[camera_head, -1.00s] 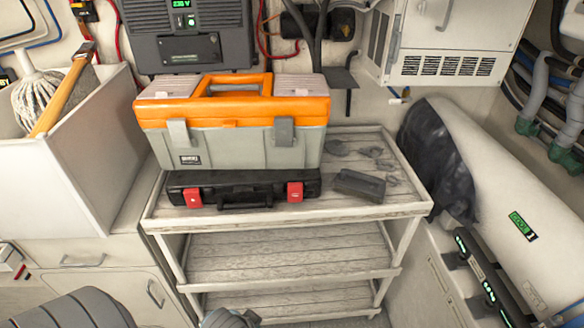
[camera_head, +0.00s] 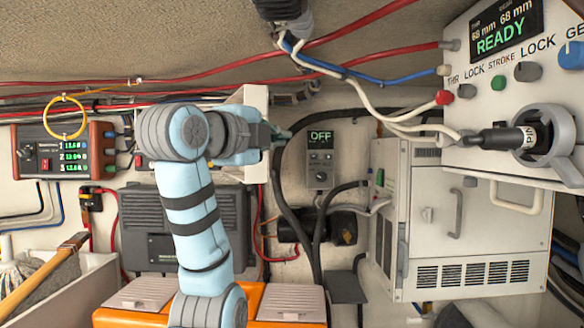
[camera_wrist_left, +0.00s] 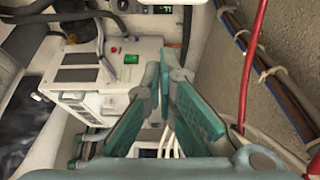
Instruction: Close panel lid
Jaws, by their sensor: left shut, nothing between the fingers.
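A white flat panel lid (camera_head: 257,104) stands nearly edge-on against the back wall in the head view, to the right of the left wrist. The panel behind it is mostly hidden by my arm; only a small part with red shows left of the wrist. My left gripper (camera_head: 282,134) is at the lid's height, its teal fingertips showing just past the lid's right edge. I cannot tell whether they touch it. In the left wrist view the gripper (camera_wrist_left: 165,75) is shut and empty, its teal fingers close together at the tips. My right gripper is not in view.
A grey box with an OFF display (camera_head: 320,158) and hanging black cables are right of the gripper. Red cables (camera_head: 330,40) run above. A white cabinet (camera_head: 470,235) and a READY control box (camera_head: 500,90) are at right. An orange toolbox (camera_head: 255,303) lies below.

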